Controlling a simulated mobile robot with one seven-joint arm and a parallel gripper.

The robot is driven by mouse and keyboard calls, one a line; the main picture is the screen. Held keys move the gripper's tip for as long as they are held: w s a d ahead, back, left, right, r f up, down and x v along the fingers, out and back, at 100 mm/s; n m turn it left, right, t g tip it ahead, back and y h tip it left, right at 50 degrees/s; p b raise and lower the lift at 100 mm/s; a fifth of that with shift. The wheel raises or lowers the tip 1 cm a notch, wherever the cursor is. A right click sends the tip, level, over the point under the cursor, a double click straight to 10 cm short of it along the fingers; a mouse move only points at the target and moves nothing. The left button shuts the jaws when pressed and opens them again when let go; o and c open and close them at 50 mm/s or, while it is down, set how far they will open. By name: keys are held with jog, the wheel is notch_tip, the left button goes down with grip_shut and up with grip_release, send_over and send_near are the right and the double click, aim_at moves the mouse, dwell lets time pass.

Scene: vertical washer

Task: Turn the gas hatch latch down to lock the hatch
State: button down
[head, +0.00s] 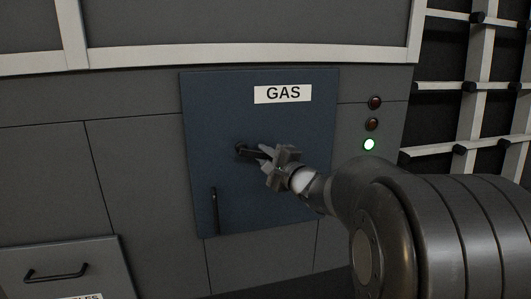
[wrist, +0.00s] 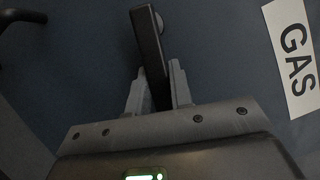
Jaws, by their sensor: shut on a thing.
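The blue gas hatch (head: 215,105) with its "GAS" label is closed flush in the grey panel. The dark latch (head: 243,150) sits near the hatch's middle and lies roughly level in the head view, pointing right. My gripper (head: 265,155) is shut on the latch's free end. In the wrist view the latch (wrist: 149,45) runs up from between the fingers of my gripper (wrist: 159,92) to a round pivot. The latch tip is partly hidden by the fingers.
A vertical black handle (head: 215,210) is at the hatch's lower left and shows at the wrist view's top left corner. A drawer handle (head: 56,273) is lower left; a rack (head: 480,90) stands at right.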

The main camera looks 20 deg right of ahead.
jog(key=shift+a+f+m+t+h, duration=0.45)
jog(key=shift+f+m+t, duration=0.2)
jog(key=shift+m, duration=1.2)
jog(key=shift+a+f+m+t+h, duration=0.4)
jog(key=shift+a+f+m+t, duration=0.2)
jog(key=shift+m, duration=1.2)
jog(key=shift+a+f+m+t+h, duration=0.35)
jog(key=shift+f+m+t+h, duration=0.25)
jog(key=shift+m, duration=1.25)
jog(key=shift+f, duration=0.1)
jog(key=c, duration=1.3)
grip_release()
jog(key=shift+s, duration=0.1)
jog(key=v, duration=1)
jog(key=shift+s+f, duration=0.1)
jog(key=shift+s, duration=0.2)
